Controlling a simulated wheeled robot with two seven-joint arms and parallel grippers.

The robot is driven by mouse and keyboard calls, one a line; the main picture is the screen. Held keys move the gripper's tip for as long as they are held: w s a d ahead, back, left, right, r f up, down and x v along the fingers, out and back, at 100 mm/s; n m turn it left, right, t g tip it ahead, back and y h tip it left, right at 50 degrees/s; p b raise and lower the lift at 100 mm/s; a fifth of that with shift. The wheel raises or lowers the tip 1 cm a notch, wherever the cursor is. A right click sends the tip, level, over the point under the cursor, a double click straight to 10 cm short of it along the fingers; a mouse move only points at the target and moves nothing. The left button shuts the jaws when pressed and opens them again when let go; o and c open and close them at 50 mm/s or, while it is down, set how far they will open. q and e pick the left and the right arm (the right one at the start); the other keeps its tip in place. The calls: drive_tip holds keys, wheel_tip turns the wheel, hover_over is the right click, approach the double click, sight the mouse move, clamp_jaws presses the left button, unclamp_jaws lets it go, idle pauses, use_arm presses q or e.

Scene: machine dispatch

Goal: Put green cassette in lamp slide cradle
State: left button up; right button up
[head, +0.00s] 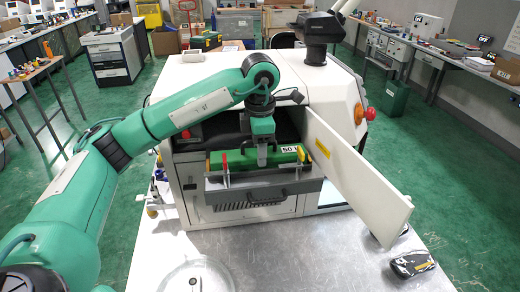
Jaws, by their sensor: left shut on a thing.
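The green cassette (287,153), with a white label at its right end, lies lengthwise across the front opening of the white machine. My left gripper (262,160) comes down on it from above and is shut on its middle. The lamp slide cradle (262,186) is a grey slide sticking out of the opening, with upright posts tipped yellow and red at its ends. The cassette shows at the cradle, between these posts. I cannot tell whether it rests on the cradle's floor. My right gripper is not in view.
The machine's white door (357,180) stands open at the right. A red knob (370,114) is on the machine's side. On the metal table (300,255) lie a round clear dish (193,275) and a dark handheld device (412,263). The table's middle is clear.

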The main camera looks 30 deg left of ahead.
use_arm(q)
drive_tip(key=shift+f+b, duration=0.25)
drive_tip(key=shift+b, duration=0.05)
idle(0.4)
drive_tip(key=o, duration=1.3)
drive_tip(key=shift+o, duration=0.2)
drive_tip(key=shift+r+b, duration=0.3)
drive_tip(key=shift+r, duration=0.25)
wheel_tip(320, 180, up, 11)
drive_tip(key=shift+r+b, duration=0.1)
drive_tip(key=shift+b, duration=0.25)
drive_tip(key=shift+r, duration=0.75)
